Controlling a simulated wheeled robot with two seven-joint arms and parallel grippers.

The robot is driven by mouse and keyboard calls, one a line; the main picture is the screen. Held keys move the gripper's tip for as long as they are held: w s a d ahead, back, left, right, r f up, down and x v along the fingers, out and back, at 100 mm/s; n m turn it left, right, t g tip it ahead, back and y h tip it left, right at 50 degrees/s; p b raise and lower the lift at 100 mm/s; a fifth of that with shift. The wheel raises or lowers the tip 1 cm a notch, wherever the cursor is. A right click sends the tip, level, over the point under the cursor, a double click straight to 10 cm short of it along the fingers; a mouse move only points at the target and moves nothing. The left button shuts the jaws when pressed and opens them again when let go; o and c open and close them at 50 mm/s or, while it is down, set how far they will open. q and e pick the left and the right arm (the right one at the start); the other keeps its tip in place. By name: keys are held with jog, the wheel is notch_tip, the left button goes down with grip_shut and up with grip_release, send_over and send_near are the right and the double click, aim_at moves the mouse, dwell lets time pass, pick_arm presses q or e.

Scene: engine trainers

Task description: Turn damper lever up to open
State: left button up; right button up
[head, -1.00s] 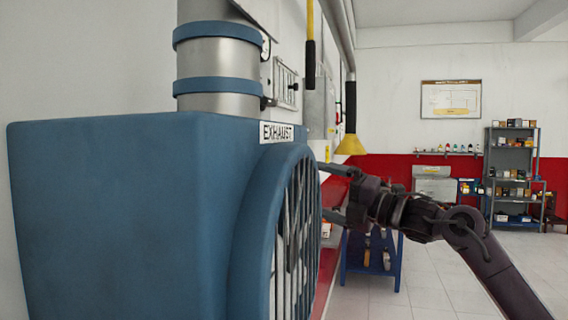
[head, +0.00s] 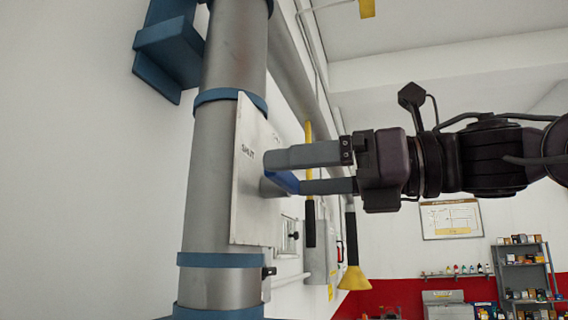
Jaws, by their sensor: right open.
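A metal plate (head: 245,205) marked "SHUT" is fixed to the grey exhaust duct (head: 215,160). The damper lever (head: 284,182) shows as a short blue piece in front of the plate, partly hidden by my fingers. My right gripper (head: 284,172) comes in from the right and is open, with one finger above the other. The blue lever shows between the fingertips; whether they touch it I cannot tell. The "SHUT" label is just left of the upper finger. My left gripper is out of view.
Blue bands (head: 221,260) ring the duct, and a blue bracket (head: 168,50) is at its upper left. Yellow-and-black handles (head: 310,205) and a yellow cone (head: 355,279) hang behind my gripper. A shelf rack (head: 524,275) stands far right.

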jog(key=shift+p+x, duration=0.45)
jog(key=shift+x, duration=1)
jog(key=shift+s, duration=0.15)
jog(key=shift+c, duration=0.8)
jog(key=c, duration=0.9)
jog(key=shift+s, duration=0.1)
